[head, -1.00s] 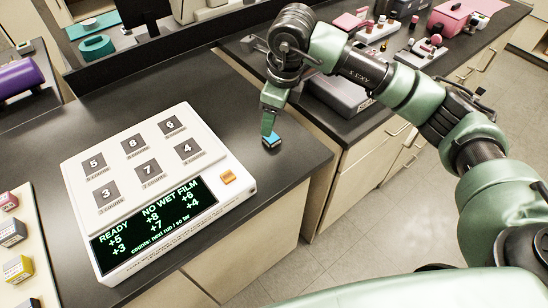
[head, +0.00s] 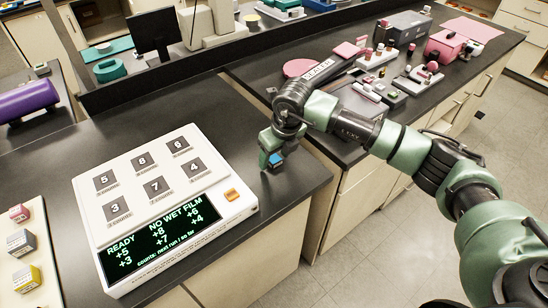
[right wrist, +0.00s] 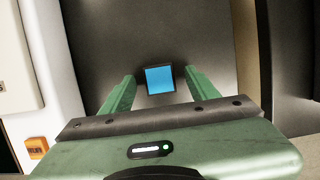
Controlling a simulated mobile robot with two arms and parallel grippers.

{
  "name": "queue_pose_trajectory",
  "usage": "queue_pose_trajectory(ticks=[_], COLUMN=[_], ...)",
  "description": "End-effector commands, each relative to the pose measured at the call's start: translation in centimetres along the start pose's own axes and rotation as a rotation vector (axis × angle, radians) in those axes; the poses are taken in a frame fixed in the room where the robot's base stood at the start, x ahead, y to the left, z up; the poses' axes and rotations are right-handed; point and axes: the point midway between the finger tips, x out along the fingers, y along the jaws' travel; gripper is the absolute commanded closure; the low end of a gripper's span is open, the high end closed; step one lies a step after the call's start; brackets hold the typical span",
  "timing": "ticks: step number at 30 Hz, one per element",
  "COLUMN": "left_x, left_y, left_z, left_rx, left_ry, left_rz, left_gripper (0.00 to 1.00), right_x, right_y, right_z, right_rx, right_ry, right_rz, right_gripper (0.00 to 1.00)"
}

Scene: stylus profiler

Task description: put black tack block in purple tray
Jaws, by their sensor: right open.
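A small black block with a bright blue top (head: 276,159) is at the right end of the near dark bench, beside the white counter device. My right gripper (head: 270,156) is down at the block. In the right wrist view, the blue top (right wrist: 160,80) shows between the two green fingers of the right gripper (right wrist: 161,88), with a gap on each side. The gripper is open. How far down the fingers reach beside the block is hard to tell. I cannot make out a purple tray. My left gripper is not in view.
The white device (head: 165,205) with numbered dark pads and an orange button stands left of the gripper. Several small coloured blocks (head: 20,243) lie at the far left, below a purple cylinder (head: 26,101). Pink items (head: 447,45) stand on the back right bench.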

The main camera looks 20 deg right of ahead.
Motion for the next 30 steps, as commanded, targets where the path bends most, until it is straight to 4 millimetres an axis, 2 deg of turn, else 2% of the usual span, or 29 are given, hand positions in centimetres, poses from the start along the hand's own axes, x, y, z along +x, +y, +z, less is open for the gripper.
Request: queue_pose_trajectory(ticks=[7, 8, 12, 14, 24, 30], left_x=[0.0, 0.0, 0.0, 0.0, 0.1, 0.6], left_y=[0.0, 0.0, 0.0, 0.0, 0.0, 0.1], left_z=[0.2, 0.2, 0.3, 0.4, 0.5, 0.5], left_rx=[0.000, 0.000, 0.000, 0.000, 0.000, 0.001], left_ry=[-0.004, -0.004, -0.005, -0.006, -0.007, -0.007], left_rz=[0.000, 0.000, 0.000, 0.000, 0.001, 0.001], left_gripper=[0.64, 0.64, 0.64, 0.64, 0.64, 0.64], right_x=[0.3, 0.3, 0.3, 0.3, 0.0, -1.9], right_y=[0.0, 0.0, 0.0, 0.0, 0.0, 0.0], right_z=[0.0, 0.0, 0.0, 0.0, 0.1, 0.7], right_rx=[-0.001, -0.001, -0.001, -0.001, -0.001, -0.002], right_ry=[-0.001, -0.001, 0.000, -0.001, -0.002, -0.006], right_rz=[-0.001, -0.001, -0.001, -0.001, 0.000, -0.002], right_gripper=[0.40, 0.46, 0.84, 1.00, 1.00, 1.00])
